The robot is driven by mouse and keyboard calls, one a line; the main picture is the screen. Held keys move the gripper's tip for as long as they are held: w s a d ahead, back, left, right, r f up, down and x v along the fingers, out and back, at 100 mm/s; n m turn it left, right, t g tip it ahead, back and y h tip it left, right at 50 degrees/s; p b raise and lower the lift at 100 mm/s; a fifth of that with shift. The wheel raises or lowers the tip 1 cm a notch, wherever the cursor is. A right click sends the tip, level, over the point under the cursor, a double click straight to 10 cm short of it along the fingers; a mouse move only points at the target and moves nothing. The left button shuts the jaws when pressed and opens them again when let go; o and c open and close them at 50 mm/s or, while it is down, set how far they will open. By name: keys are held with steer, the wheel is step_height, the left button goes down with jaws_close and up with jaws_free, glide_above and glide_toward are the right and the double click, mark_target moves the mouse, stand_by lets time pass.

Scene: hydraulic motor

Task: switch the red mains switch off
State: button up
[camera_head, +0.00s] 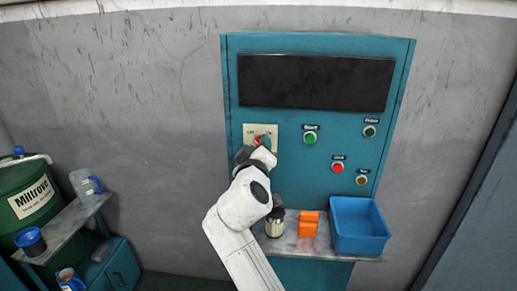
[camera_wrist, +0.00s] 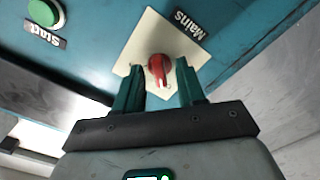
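The red mains switch (camera_wrist: 158,68) is a rotary knob on a cream plate (camera_wrist: 133,52) labelled "Mains" on the teal cabinet. In the wrist view it sits between and just beyond the tips of my gripper (camera_wrist: 158,72). The two teal fingers are open, one on each side of the knob. I cannot tell whether either finger touches it. In the head view the cream plate (camera_head: 249,129) shows at the cabinet's upper left, with a bit of red visible. My gripper (camera_head: 259,146) is in front of its lower part and hides most of the knob.
A green Start button (camera_head: 310,137) is right of the plate. Below, a shelf holds a metal container (camera_head: 274,225), orange blocks (camera_head: 308,224) and a blue bin (camera_head: 358,226).

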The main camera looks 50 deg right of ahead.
steer(key=b+v, duration=0.2)
steer(key=v, duration=0.9)
stand_by(0.3)
steer(key=s+a+f+g+y, duration=0.1)
steer(key=s+f+y, duration=0.2)
steer(key=f, duration=0.5)
steer(key=s+a+f+g+y, duration=0.15)
steer(key=s+f+y, duration=0.25)
steer(key=f, duration=0.5)
steer(key=s+a+f+g+y, duration=0.1)
steer(key=s+a+f+y, duration=0.15)
steer(key=f, duration=0.55)
steer(key=s+a+f+g+y, duration=0.1)
steer(key=s+f+g+y, duration=0.1)
steer(key=s+f, duration=0.4)
steer(key=s+a+f+g+y, duration=0.2)
steer(key=s+f+g, duration=0.2)
steer(key=s, duration=0.8)
step_height(320, 180, down, 3)
steer(key=shift+a+r+n, duration=0.15)
steer(key=shift+a+n, duration=0.1)
steer(key=shift+n, duration=0.15)
steer(key=shift+s+g+y, duration=0.15)
steer(key=shift+g+y, duration=0.1)
